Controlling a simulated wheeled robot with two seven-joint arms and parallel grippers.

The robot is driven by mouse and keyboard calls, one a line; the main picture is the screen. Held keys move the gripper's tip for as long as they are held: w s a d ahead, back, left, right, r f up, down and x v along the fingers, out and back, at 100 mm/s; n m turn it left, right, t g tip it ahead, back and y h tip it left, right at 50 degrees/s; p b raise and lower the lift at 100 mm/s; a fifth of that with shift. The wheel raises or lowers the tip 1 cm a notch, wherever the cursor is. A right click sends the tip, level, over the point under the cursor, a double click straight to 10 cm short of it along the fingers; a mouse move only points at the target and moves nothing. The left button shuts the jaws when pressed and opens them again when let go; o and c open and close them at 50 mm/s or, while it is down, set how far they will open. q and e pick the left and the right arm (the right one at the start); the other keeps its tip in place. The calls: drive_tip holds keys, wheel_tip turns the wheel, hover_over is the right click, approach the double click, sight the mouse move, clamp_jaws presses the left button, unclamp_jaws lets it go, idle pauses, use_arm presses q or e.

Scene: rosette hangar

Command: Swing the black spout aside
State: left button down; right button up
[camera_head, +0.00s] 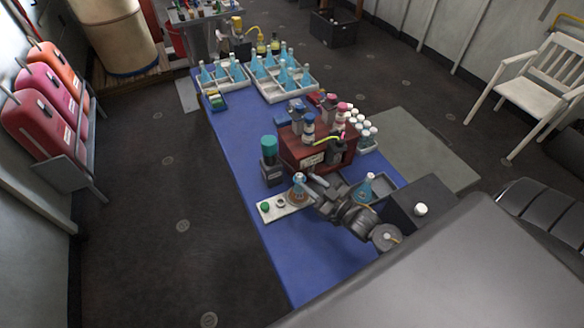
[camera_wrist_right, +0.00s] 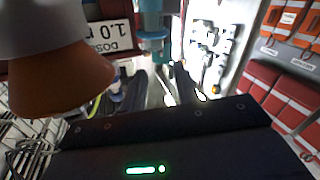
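A dark red box (camera_head: 318,152) with a white label stands on the blue table. A dark, spout-like part (camera_head: 335,152) is at its front right, with a yellow-green piece above it; I cannot tell surely that it is the black spout. My right gripper (camera_head: 312,184) is just in front of the box, beside a blue flask (camera_head: 299,187) on a pale plate (camera_head: 272,209). In the right wrist view its two dark fingers (camera_wrist_right: 160,88) stand apart with nothing clearly between them. The box's label (camera_wrist_right: 110,36) shows upside down there. My left gripper is not in view.
A black bottle with a teal cap (camera_head: 269,160) stands left of the box. A second blue flask (camera_head: 366,188) stands right of my wrist, and white-capped vials (camera_head: 365,135) behind. White trays of blue flasks (camera_head: 270,92) fill the far end.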

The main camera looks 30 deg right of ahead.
sight(291, 168)
drive_tip(key=p+x, duration=0.2)
drive_tip(key=x, duration=0.7)
drive_tip(key=shift+f, duration=0.1)
drive_tip(key=shift+c, duration=0.2)
clamp_jaws()
